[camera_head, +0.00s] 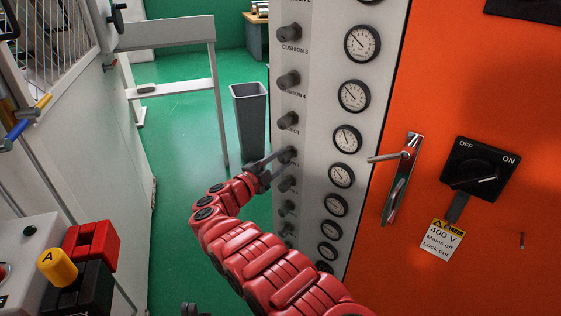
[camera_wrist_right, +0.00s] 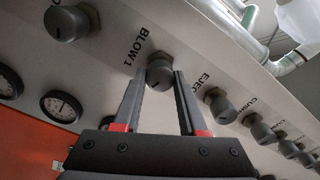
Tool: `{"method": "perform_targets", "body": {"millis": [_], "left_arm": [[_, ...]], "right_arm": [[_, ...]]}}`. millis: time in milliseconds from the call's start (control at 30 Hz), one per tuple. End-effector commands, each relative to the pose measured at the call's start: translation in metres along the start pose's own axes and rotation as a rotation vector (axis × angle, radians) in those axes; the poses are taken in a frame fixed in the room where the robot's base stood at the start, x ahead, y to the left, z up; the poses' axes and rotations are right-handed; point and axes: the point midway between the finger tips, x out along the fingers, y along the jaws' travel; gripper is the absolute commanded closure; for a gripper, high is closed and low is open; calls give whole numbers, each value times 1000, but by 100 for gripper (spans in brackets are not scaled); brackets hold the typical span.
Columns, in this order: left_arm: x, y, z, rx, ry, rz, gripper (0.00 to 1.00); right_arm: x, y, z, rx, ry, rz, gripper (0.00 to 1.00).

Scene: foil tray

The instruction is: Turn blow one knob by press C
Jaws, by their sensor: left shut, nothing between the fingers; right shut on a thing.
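The press is an orange and light grey cabinet (camera_head: 470,90). Its grey panel strip (camera_head: 262,20) carries a column of dark grey knobs beside a column of round gauges. The BLOW 1 knob (camera_wrist_right: 160,72) sits between my right gripper's fingers, with its label printed beside it in the right wrist view. My right gripper (camera_head: 274,160) reaches the panel at the end of the red arm and is shut on this knob, one finger on each side. It also shows in the right wrist view (camera_wrist_right: 158,88). My left gripper (camera_head: 190,309) barely shows at the bottom edge, shut and empty.
The EJECT knob (camera_wrist_right: 220,105) is close beside the held one. A door handle (camera_head: 400,180) and an OFF/ON switch (camera_head: 480,175) are on the orange door. A grey bin (camera_head: 250,120) stands on the green floor. A control box with a yellow button (camera_head: 56,266) is at left.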

Motion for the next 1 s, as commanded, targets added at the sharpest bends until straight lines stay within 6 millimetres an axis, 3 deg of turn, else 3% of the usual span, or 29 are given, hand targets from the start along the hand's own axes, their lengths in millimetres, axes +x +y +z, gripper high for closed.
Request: {"method": "perform_targets", "body": {"millis": [600,1000], "left_arm": [[-21,1,4,0,0,0,100],[-25,1,4,0,0,0,100]], "right_arm": [[0,0,2,-550,-2,0,100],[0,0,1,-741,-1,1,100]]}}
